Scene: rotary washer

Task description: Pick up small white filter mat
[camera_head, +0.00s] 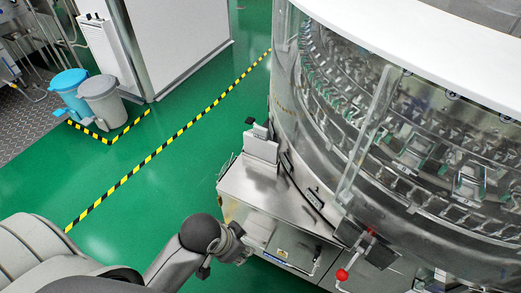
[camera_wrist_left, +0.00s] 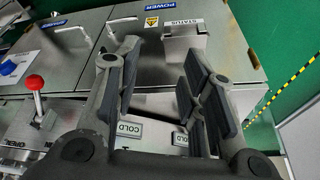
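I cannot make out a small white filter mat in either view. My left arm comes in from the lower left of the head view, and its gripper (camera_head: 238,246) is beside the steel cabinet at the front of the washer. In the left wrist view, the left gripper (camera_wrist_left: 158,75) has its two dark fingers spread wide with nothing between them. The cabinet front with COLD labels (camera_wrist_left: 130,129) shows behind and between the fingers. My right gripper is in neither view.
The round glass-walled washer (camera_head: 400,130) fills the right side. A red-knobbed lever (camera_head: 342,275) sticks out from the cabinet (camera_head: 262,190); it also shows in the wrist view (camera_wrist_left: 35,83). Blue (camera_head: 70,85) and grey (camera_head: 102,98) bins stand far left. Green floor is clear between.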

